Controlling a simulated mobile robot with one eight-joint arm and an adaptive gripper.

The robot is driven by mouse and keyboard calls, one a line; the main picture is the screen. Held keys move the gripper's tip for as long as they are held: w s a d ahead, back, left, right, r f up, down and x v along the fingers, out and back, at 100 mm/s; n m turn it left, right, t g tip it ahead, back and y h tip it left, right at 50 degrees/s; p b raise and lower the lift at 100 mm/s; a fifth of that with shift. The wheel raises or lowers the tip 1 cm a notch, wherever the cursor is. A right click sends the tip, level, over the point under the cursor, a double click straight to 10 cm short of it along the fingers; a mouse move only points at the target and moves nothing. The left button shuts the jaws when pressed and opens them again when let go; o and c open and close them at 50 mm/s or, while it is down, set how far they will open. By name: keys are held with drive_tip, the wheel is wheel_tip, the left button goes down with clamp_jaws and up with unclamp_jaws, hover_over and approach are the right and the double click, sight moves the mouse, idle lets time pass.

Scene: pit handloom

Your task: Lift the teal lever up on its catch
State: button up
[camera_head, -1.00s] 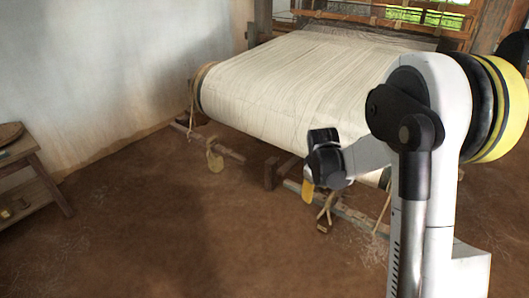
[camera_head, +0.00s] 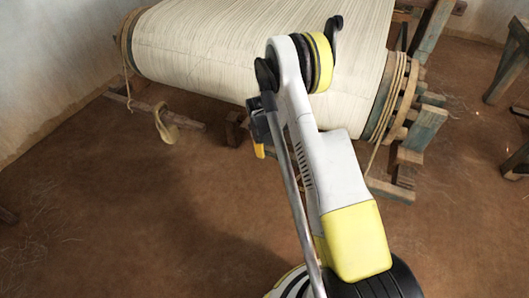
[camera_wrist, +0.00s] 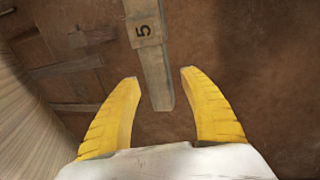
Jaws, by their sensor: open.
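My gripper (camera_wrist: 160,75) is open, with its two yellow fingers apart in the wrist view. In the head view, my gripper's yellow finger (camera_head: 259,151) shows below the cloth roll. A teal-tinted wooden piece (camera_head: 427,127) stands at the roll's right end.
The wide cream cloth roll (camera_head: 205,55) of the loom fills the back; its pale edge (camera_wrist: 25,110) shows at left in the wrist view. A pale hanging loop (camera_head: 165,125) is at the left. Brown floor (camera_head: 110,210) is clear in front. Wooden furniture (camera_head: 508,75) stands at the right.

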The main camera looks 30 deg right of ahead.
wheel_tip(320, 180, down, 2)
drive_tip(key=shift+w+d+b, duration=0.15)
drive_tip(key=shift+b, duration=0.15)
drive_tip(key=shift+c, duration=0.5)
clamp_jaws()
drive_tip(key=shift+t+y, duration=0.4)
drive_tip(key=shift+t, duration=0.1)
wheel_tip(320, 180, up, 7)
drive_tip(key=p, duration=0.3)
drive_tip(key=shift+d+f, duration=0.1)
drive_tip(key=shift+d, duration=0.05)
drive_tip(key=shift+f, duration=0.1)
